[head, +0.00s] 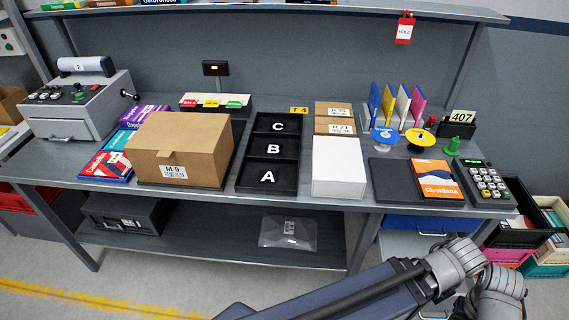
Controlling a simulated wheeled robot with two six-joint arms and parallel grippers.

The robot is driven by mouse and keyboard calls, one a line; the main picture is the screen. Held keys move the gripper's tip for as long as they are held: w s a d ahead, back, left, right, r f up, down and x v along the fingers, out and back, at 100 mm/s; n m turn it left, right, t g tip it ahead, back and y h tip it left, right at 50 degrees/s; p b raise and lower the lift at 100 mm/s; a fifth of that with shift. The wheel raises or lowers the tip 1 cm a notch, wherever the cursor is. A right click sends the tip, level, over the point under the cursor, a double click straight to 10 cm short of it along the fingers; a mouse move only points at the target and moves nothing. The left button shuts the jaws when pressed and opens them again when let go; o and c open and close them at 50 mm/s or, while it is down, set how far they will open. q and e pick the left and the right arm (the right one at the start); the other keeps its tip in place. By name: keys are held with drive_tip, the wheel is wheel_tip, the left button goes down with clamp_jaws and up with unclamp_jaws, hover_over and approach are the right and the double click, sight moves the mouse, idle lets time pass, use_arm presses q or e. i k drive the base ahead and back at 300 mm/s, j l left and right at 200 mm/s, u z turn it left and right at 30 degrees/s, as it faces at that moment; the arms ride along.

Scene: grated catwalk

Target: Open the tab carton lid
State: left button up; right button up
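The brown tab carton (179,149) stands on the left-middle part of the workbench in the head view. Its lid is shut, with a small tab at the top of its front face. A white label with M 9 and a barcode is on the front. An arm of mine crosses the bottom right of the view, well away from the carton, and no fingers show on it. Neither gripper is in view.
A black tray (267,176) marked A, B, C stands right of the carton, with a white box (338,167) beyond it. Flat colourful boxes (105,166) lie at its left, near a grey machine (82,103). A shelf (270,12) runs above the bench.

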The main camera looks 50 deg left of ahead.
sight(166, 133)
drive_tip(key=u, duration=2.6)
